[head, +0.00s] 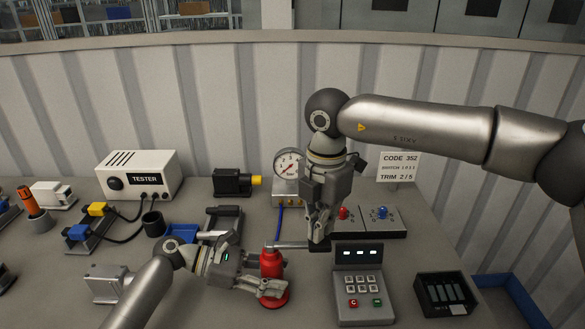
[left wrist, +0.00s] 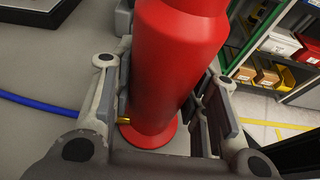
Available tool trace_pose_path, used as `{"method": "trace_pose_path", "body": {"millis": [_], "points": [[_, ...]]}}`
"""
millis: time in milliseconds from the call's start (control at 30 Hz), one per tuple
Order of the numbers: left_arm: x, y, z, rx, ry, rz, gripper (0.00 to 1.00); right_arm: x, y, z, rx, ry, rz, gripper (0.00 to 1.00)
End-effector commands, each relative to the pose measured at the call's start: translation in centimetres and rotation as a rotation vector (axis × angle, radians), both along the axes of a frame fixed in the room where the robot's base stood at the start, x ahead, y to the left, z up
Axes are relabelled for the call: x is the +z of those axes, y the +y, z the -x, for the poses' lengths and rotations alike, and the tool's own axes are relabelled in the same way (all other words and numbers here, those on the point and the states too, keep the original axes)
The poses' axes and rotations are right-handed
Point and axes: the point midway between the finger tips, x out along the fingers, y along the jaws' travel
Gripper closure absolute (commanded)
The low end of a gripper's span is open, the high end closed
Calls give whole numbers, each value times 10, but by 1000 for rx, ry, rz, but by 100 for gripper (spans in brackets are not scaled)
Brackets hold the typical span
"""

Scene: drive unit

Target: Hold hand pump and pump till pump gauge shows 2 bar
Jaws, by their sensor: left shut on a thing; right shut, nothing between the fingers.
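The red hand pump (head: 271,264) stands upright on the bench; its body also fills the left wrist view (left wrist: 175,60). My left gripper (head: 268,284) is shut around the pump's lower body, a finger on each side. The grey pump lever (head: 290,244) sticks out level to the right from the pump's top. My right gripper (head: 318,238) is shut and empty, pointing down, its fingertips at the lever's dark outer end; whether they touch it I cannot tell. The round pump gauge (head: 288,163) has a white dial with a red needle, too small to read surely.
A blue hose (head: 279,222) runs between gauge block and pump. A keypad unit (head: 362,285) stands close right of the pump, a dark box (head: 445,294) beyond it. A panel with red and blue knobs (head: 368,219) lies behind. The TESTER box (head: 138,174) is at back left.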

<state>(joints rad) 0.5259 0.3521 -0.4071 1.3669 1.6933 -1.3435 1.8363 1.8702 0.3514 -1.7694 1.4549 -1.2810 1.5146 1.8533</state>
Motion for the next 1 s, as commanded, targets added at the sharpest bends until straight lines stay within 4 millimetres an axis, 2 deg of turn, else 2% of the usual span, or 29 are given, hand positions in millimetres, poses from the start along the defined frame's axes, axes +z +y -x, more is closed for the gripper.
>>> {"method": "trace_pose_path", "body": {"millis": [167,700,867,1000], "points": [[0,-1,0,-1,0,1,85,-2,0,0,0,0,0,100],[1,-1,0,-2,0,2,85,-49,4,1,2,2,-1,100],[1,-1,0,-2,0,2,85,-43,4,1,2,1,-1,100],[1,-1,0,-2,0,3,85,-31,4,1,2,1,-4,100]]}}
